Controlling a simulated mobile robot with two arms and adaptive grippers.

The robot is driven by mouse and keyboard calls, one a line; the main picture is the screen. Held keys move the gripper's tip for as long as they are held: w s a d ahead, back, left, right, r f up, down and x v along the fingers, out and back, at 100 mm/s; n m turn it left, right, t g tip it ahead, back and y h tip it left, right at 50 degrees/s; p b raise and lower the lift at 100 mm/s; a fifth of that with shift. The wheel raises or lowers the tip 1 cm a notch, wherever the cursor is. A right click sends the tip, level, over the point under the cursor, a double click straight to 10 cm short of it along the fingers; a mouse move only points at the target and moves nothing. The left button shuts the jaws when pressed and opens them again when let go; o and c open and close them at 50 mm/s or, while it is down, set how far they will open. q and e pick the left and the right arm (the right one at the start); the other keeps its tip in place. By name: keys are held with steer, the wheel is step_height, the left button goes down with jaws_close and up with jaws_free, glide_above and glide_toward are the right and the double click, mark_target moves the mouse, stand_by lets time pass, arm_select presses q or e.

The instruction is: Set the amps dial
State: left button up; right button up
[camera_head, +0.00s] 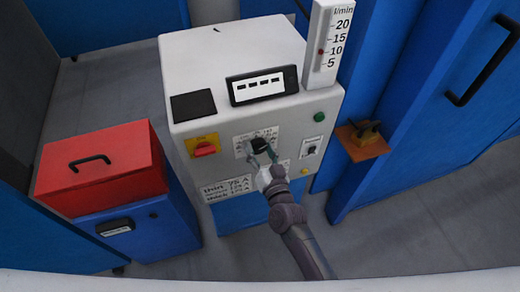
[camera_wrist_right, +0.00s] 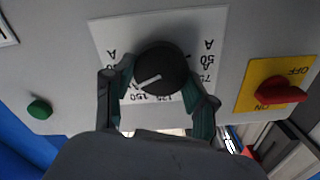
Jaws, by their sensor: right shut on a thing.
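The amps dial is a round black knob (camera_head: 259,145) with a white pointer line, on a white scale plate on the front of the grey machine (camera_head: 240,45). In the right wrist view the dial (camera_wrist_right: 161,69) appears upside down, and its line points lower left, near the 150 mark; the exact reading is unclear. My right gripper (camera_head: 261,152) is shut on the dial, with one finger on each side. A label (camera_head: 228,187) below reads thin 75 A; its other lines are hard to read. My left gripper is not in view.
A red switch (camera_head: 205,149) on a yellow plate sits left of the dial. A green button (camera_head: 319,117) is at the right, below a flow gauge (camera_head: 325,45). A red toolbox (camera_head: 100,165) stands on a blue cabinet at left; blue cabinets (camera_head: 440,100) stand at right.

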steer(key=shift+m, duration=0.3)
steer(key=o, duration=1.2)
steer(key=shift+c, duration=0.2)
steer(key=v, duration=1.2)
